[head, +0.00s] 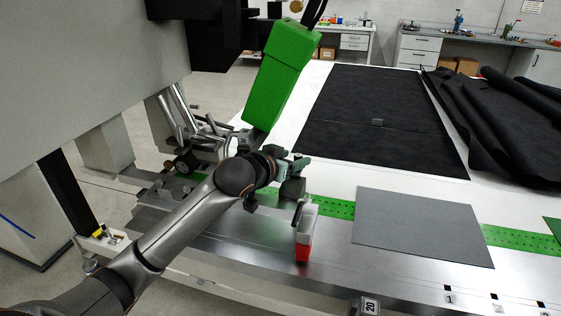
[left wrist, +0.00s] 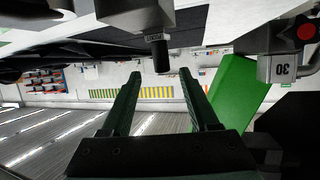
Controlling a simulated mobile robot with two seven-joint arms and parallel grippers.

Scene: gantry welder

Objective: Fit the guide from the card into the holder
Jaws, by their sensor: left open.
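My left gripper (head: 299,166) is beside the green welding head housing, over the machine bed. In the left wrist view its two fingers (left wrist: 160,76) are apart, with nothing visibly clamped. A dark cylinder (left wrist: 161,55) with a small label hangs from a grey block (left wrist: 135,14). Its end appears in line with the gap between the fingertips; I cannot tell whether it is between or beyond them. I cannot tell for certain which part is the guide or the holder. A plain grey sheet (head: 420,226) lies flat on the bed; no separate card is clear. My right gripper is not in view.
The tall green housing (head: 279,75) stands close to my gripper. A block marked 30 (left wrist: 281,70) is at right in the wrist view. Black fabric (head: 375,115) covers the table beyond.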

